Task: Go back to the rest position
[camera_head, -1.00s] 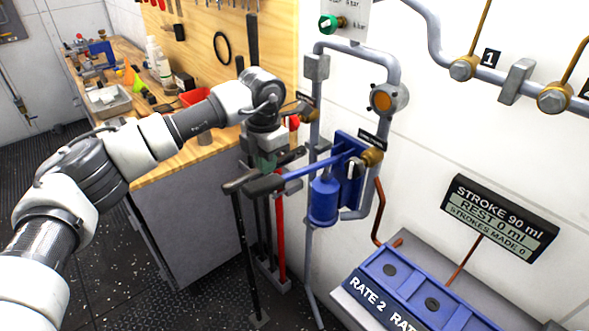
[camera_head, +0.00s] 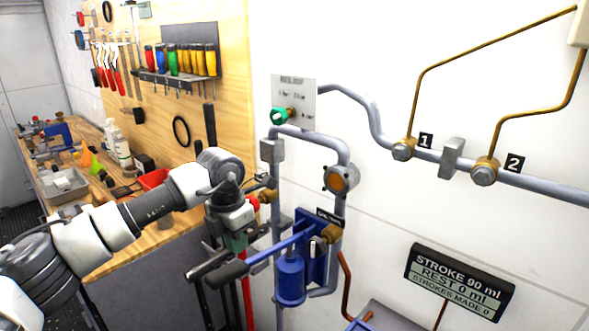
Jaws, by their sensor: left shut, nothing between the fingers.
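My left arm comes in from the left, and its gripper (camera_head: 238,243) points down in front of the wall pipes. Its fingers are shut and empty, partly lost against the dark things behind. Just below it in the picture is the dark grip (camera_head: 228,274) of the blue pump lever (camera_head: 275,250). The gripper does not hold the lever; the exact gap between them cannot be told. The blue hand pump (camera_head: 291,279) is to the right of the gripper. My right gripper is not in view.
A wooden workbench (camera_head: 97,257) with bottles and a grey tray (camera_head: 65,186) stands at left under a tool board (camera_head: 225,110). A dark T-shaped handle (camera_head: 207,264) stands near the gripper. At right are pipes (camera_head: 540,185) and a display (camera_head: 459,283) reading STROKE 90 ml, REST 0 ml, STROKES MADE 0.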

